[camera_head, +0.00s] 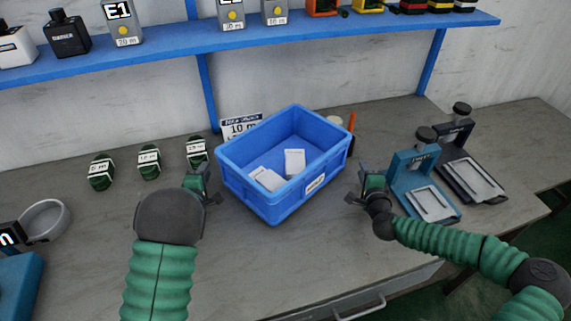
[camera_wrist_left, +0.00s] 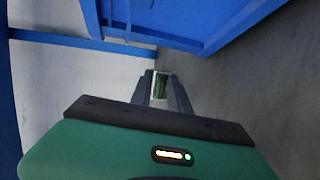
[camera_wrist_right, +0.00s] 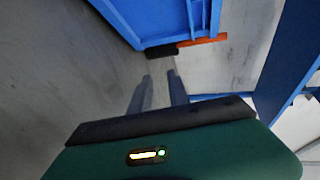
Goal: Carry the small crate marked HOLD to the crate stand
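A blue crate (camera_head: 262,190) stands on the grey bench in the middle of the head view, with a few white boxes inside. A small white label (camera_head: 315,184) is on its front right side, its text too small to read surely. My left gripper (camera_head: 207,187) is beside the crate's left end, apart from it; its fingers (camera_wrist_left: 162,88) are open. A green item shows past the fingertips. My right gripper (camera_head: 366,186) is to the right of the crate, apart from it, with open, empty fingers (camera_wrist_right: 160,88). No crate stand can be made out.
Two press-like fixtures (camera_head: 425,190) stand to the right. A blue shelf (camera_head: 180,40) runs above. The front bench is clear.

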